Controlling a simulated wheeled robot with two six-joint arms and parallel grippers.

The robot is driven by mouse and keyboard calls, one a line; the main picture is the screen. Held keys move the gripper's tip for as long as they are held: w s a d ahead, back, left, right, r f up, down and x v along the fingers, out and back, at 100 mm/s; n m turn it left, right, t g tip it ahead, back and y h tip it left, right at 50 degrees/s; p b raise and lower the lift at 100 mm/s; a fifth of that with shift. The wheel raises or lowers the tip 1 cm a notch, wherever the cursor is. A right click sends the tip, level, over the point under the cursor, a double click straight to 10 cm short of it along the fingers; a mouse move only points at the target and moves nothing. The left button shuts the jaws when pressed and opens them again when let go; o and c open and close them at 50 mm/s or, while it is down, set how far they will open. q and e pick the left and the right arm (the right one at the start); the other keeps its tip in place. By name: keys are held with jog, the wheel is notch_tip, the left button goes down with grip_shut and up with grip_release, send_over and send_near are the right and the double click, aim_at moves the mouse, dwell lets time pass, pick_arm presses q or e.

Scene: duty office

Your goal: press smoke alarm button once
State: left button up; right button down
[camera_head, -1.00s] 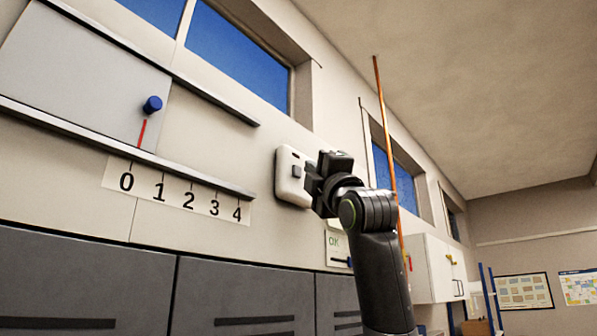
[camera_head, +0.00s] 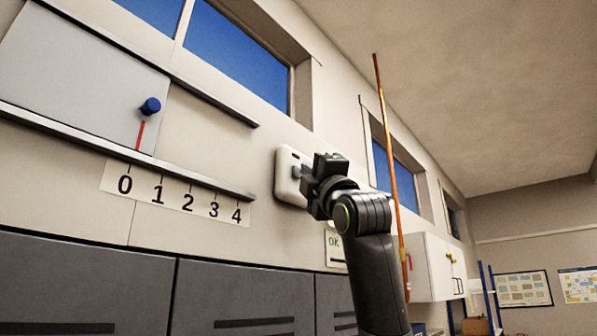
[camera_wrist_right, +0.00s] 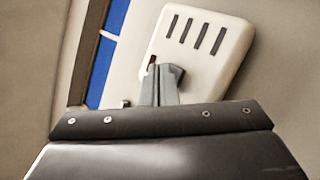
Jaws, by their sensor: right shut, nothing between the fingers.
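The smoke alarm (camera_head: 287,181) is a white rounded box on the wall, right of the number scale in the head view. In the right wrist view the alarm (camera_wrist_right: 208,50) shows several dark slots and a small dark red spot beside the fingertips. My right gripper (camera_head: 303,172) is shut and empty, with its fingertips at the alarm's front. In the right wrist view the right gripper (camera_wrist_right: 165,70) covers a dark square part, likely the button (camera_wrist_right: 178,72). I cannot tell whether the fingertips touch it. My left gripper is not in view.
A sliding panel (camera_head: 75,75) with a blue knob (camera_head: 151,105) runs on rails above a 0 to 4 scale (camera_head: 180,198). Grey lockers (camera_head: 240,290) stand below. An orange pole (camera_head: 389,150) rises behind my right arm. A white cabinet (camera_head: 432,268) hangs farther right.

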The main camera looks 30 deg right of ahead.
jog(key=shift+w+a+p, duration=0.15)
jog(key=shift+w+p, duration=0.15)
jog(key=shift+w, duration=0.05)
dwell(0.4)
dwell(0.3)
jog(key=shift+s+d, duration=0.3)
jog(key=shift+s, duration=0.4)
jog(key=shift+s+b, duration=0.15)
jog(key=shift+b, duration=0.2)
jog(key=s, duration=0.1)
jog(key=s+d, duration=0.1)
jog(key=s, duration=0.1)
jog(key=s+d+b, duration=0.1)
jog(key=shift+s, duration=0.2)
jog(key=shift+w+a, duration=0.1)
